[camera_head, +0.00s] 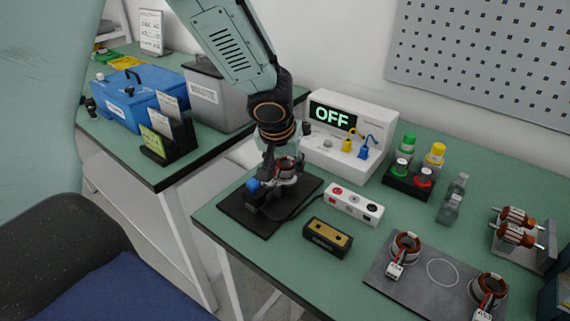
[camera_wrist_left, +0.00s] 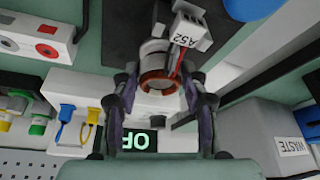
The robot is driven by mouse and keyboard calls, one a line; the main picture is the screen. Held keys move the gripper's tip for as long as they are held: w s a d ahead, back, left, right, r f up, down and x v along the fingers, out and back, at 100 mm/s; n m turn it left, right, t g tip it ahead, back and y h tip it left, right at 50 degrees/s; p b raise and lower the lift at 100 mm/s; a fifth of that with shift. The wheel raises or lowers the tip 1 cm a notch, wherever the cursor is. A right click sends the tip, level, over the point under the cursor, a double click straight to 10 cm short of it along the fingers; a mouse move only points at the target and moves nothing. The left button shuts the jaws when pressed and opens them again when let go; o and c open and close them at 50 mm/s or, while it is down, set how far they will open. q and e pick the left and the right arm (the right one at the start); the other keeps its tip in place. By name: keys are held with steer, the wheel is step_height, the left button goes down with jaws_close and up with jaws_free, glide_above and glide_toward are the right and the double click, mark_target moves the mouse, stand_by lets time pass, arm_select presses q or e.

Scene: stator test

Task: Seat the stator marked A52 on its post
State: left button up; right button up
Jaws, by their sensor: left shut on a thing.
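The stator marked A52 (camera_wrist_left: 158,80) is a ring with copper windings and a white connector tag (camera_wrist_left: 188,30) reading A52. My left gripper (camera_wrist_left: 160,105) is shut on it, with a finger on each side. In the head view my left gripper (camera_head: 283,155) points down over the black fixture (camera_head: 245,213), and the stator (camera_head: 286,170) shows under its fingers. The fixture has a blue knob (camera_head: 253,184). The post is hidden by the stator and gripper, so I cannot tell whether the stator is fully down on it. My right gripper is not in view.
A grey plate (camera_head: 420,292) holds two other stators (camera_head: 406,248) (camera_head: 487,288) and an empty outlined circle. The white tester (camera_head: 345,140) reading OFF stands behind the fixture. A white button box (camera_head: 353,204) and a black-and-gold block (camera_head: 328,238) lie to its right.

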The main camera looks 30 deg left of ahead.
arm_select(q)
steer(key=o, duration=1.3)
steer(key=shift+o, duration=0.2)
steer(key=v, duration=1.2)
